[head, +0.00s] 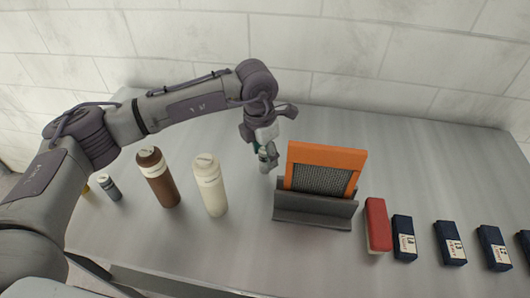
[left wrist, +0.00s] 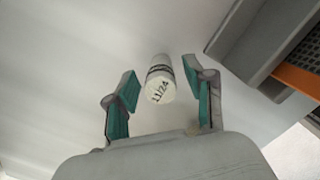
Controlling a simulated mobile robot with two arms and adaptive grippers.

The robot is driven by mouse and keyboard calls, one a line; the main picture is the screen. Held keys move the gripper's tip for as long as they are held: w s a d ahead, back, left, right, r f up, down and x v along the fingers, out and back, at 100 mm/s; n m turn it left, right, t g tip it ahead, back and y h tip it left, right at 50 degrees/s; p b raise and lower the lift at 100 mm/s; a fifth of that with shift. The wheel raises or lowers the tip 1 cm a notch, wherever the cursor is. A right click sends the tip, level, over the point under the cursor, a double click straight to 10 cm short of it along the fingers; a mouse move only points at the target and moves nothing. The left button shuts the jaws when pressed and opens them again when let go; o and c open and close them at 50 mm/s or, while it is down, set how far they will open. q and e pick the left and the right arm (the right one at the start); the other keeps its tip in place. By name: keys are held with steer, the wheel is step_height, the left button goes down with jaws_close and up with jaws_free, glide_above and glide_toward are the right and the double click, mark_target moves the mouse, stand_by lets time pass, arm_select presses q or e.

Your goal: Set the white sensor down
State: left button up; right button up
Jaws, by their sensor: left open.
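The white sensor (left wrist: 160,86) is a small white cylinder with a dark band and "11/24" on the end that faces the left wrist camera. My left gripper (left wrist: 161,76) is open, with one teal-padded finger on each side of the sensor and a visible gap to each. In the head view my left gripper (head: 264,157) points down at the grey table, left of the orange-framed filter. There the sensor is largely hidden by the fingers. It appears to stand upright on the table, but its contact with the surface is hard to see. My right gripper is not in view.
The orange-framed filter (head: 327,155) stands in a dark grey holder (head: 312,217) close to the right. A cream bottle (head: 211,187), a brown bottle (head: 159,180) and a small grey bottle (head: 110,188) stand left. A red block (head: 377,225) and several dark blue boxes (head: 404,238) lie right.

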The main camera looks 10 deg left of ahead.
arm_select(q)
steer(key=r+b, duration=0.1)
steer(key=r, duration=0.6)
steer(key=a+r+b, duration=0.1)
steer(key=r, duration=0.2)
steer(key=shift+s+r+b, duration=0.3)
steer(key=shift+r, duration=0.1)
steer(key=shift+s+r, duration=0.1)
steer(key=shift+r, duration=0.35)
